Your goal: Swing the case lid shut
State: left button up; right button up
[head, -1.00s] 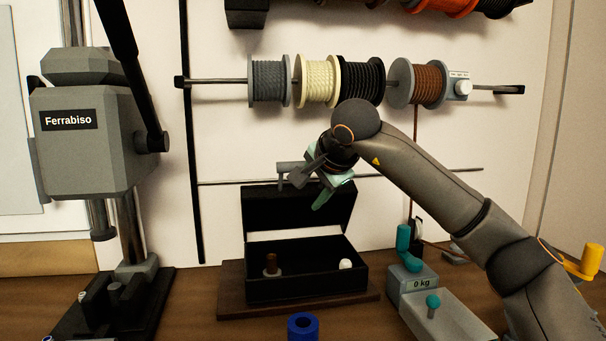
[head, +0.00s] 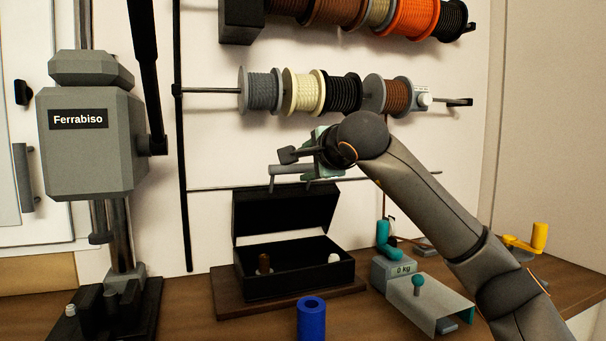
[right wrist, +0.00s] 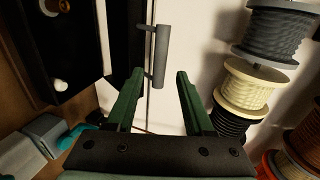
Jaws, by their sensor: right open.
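The black case (head: 295,275) stands open on a brown board, its lid (head: 285,210) raised upright at the back. A grey bar handle (head: 290,171) is at the lid's top edge; the right wrist view also shows the handle (right wrist: 161,52). My right gripper (head: 314,172) is above the lid, beside the handle. In the right wrist view its green fingers (right wrist: 158,80) are open, with the handle's near end between or just beyond the tips. I cannot tell whether they touch it. My left gripper is out of view.
Inside the case are a brown peg (head: 264,264) and a white knob (head: 334,259). A blue cylinder (head: 311,318) stands in front. Rope spools (head: 303,92) hang behind.

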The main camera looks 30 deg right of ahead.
aim_at(295, 168)
jog(key=p+x, duration=0.2)
jog(key=x, duration=0.6)
jog(key=shift+d+r+p, duration=0.1)
jog(key=shift+p, duration=0.2)
jog(key=shift+c, duration=2)
grip_shut()
